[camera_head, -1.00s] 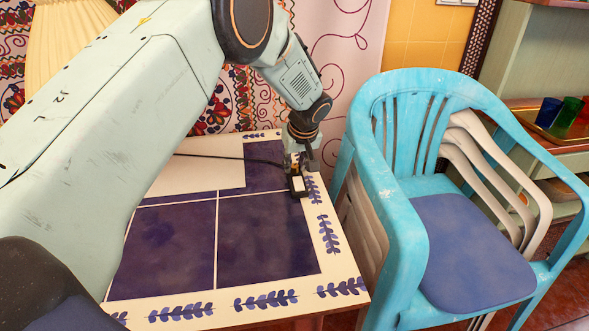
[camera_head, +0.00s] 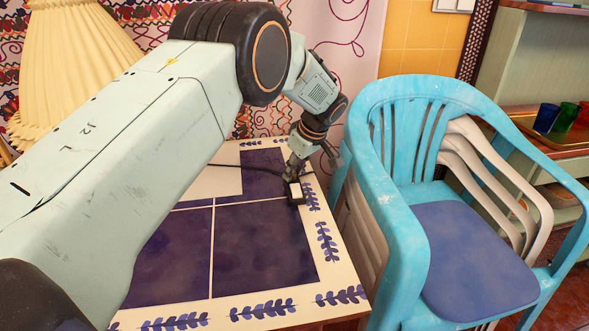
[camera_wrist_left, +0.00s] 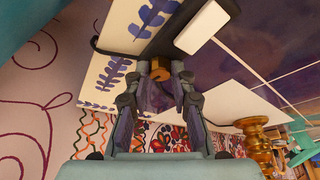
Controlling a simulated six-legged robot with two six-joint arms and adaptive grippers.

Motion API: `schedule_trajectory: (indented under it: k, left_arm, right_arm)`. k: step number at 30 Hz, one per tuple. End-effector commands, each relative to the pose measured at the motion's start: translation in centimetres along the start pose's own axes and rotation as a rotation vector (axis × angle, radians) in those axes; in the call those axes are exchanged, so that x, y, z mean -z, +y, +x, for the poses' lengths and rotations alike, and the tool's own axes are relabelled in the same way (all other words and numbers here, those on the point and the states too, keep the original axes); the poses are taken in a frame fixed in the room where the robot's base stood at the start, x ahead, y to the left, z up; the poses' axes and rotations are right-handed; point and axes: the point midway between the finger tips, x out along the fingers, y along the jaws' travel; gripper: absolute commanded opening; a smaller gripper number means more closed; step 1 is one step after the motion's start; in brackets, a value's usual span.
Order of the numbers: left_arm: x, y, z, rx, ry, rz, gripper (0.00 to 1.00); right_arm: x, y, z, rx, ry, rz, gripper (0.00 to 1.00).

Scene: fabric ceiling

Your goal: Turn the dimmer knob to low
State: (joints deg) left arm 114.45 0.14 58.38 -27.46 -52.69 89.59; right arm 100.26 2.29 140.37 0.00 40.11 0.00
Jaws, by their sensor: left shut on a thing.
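The dimmer is a small black box with a white face (camera_head: 296,190), lying on the tiled table near its right edge. In the left wrist view its white face (camera_wrist_left: 201,28) and black body show at the top, with a brass-coloured knob (camera_wrist_left: 159,70) at its near end. My left gripper (camera_head: 291,177) reaches down to the knob end of the dimmer. In the left wrist view its fingers (camera_wrist_left: 163,76) are closed around the knob. The knob's setting cannot be read. My right gripper is not in view.
A black cable (camera_head: 240,168) runs left from the dimmer. A pleated lampshade (camera_head: 75,65) stands at the back left, and a brass lamp base (camera_wrist_left: 258,148) shows in the wrist view. The front of the table is clear.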

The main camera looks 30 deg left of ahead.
Motion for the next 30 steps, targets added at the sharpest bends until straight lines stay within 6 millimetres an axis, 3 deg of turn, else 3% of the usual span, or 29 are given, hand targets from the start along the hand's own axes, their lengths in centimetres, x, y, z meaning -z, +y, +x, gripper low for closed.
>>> schedule_trajectory:
  k: [10, 11, 18, 30]
  left_arm:
    - [0.39, 0.23, -0.26, -0.008, 0.007, -0.002, 0.00]
    - [0.39, 0.22, -0.26, -0.008, 0.007, -0.002, 0.26]
    - [0.20, 0.11, -0.13, -0.004, 0.004, -0.001, 0.46]
    - [0.10, 0.10, -0.93, -0.003, 0.003, 0.000, 0.46]
  right_arm:
    - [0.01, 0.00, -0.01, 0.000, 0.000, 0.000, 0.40]
    - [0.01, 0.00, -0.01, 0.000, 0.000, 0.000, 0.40]
    - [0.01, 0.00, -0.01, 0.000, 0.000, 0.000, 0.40]
    - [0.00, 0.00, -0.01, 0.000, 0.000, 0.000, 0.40]
